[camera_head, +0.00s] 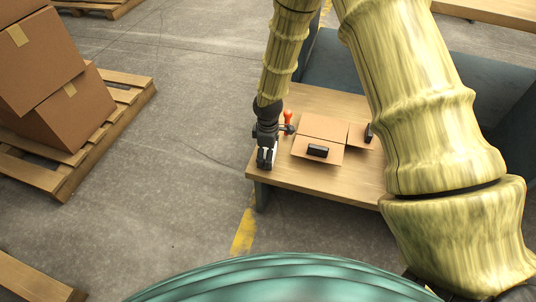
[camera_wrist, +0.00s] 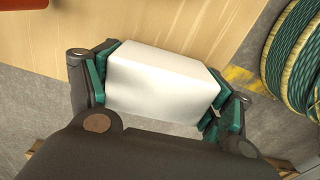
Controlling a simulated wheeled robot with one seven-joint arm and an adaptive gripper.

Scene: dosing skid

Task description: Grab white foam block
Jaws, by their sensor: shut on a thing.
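The white foam block (camera_wrist: 160,82) fills the space between the green-padded fingers of my gripper (camera_wrist: 165,90) in the wrist view. A finger pad presses on each of its two ends. In the head view my gripper (camera_head: 267,152) points down at the left edge of the wooden table, and a small bit of the white foam block (camera_head: 265,157) shows between its fingers. I cannot tell whether the block touches the table top.
On the wooden table (camera_head: 310,186), to the right of my gripper, lie an open cardboard box (camera_head: 322,128), a black item (camera_head: 317,150), another dark item (camera_head: 368,133) and an orange-handled object (camera_head: 288,117). Pallets with cartons (camera_head: 70,105) stand at left. Floor left of the table is clear.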

